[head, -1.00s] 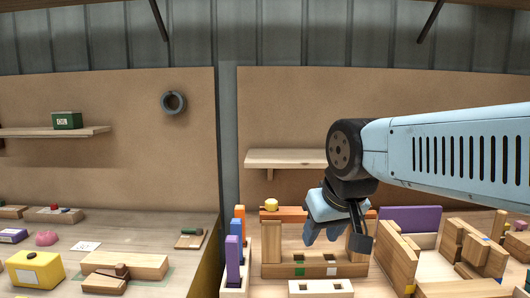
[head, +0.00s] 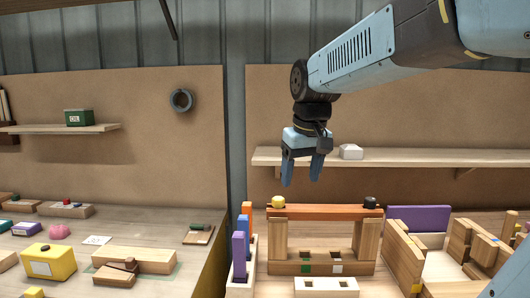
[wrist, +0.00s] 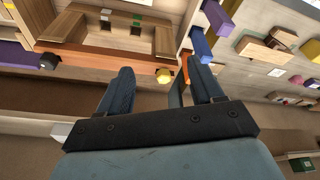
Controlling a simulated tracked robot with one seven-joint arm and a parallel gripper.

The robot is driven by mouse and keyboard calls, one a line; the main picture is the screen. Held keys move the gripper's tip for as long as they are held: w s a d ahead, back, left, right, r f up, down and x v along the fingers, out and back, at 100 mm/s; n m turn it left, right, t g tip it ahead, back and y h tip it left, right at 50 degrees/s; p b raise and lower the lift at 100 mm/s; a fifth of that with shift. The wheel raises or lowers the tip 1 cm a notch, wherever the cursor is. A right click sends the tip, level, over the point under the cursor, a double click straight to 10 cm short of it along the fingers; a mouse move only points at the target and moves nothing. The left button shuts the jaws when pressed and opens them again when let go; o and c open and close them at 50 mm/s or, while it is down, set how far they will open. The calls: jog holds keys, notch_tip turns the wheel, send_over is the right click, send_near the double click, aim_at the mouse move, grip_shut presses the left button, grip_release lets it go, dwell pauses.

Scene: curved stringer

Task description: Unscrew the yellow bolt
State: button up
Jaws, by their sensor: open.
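The yellow bolt (head: 278,202) stands on the left end of an orange bar (head: 325,212), which lies across two wooden uprights. A black bolt (head: 370,202) stands at the bar's right end. My gripper (head: 301,184) points down, open and empty, above the bar and a little right of the yellow bolt in the head view. In the wrist view the yellow bolt (wrist: 164,76) shows between the two open fingers (wrist: 164,80), beyond their tips, and they do not appear to touch it. The bolt's shank is hidden.
Purple, blue and orange blocks (head: 239,258) stand in a rack left of the frame. A purple board (head: 418,218) and wooden pieces (head: 403,258) are at right. A shelf (head: 410,158) holding a white block is behind. A white block with holes (head: 326,286) lies in front.

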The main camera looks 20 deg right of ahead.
aim_at(277, 197)
jog(key=w+r+n+g, duration=0.1)
jog(key=w+g, duration=0.2)
jog(key=w, duration=1.4)
notch_tip(277, 197, down, 14)
jog(key=shift+s+r, duration=0.15)
jog(key=shift+c, duration=0.3)
grip_shut()
jog(key=shift+n, duration=0.4)
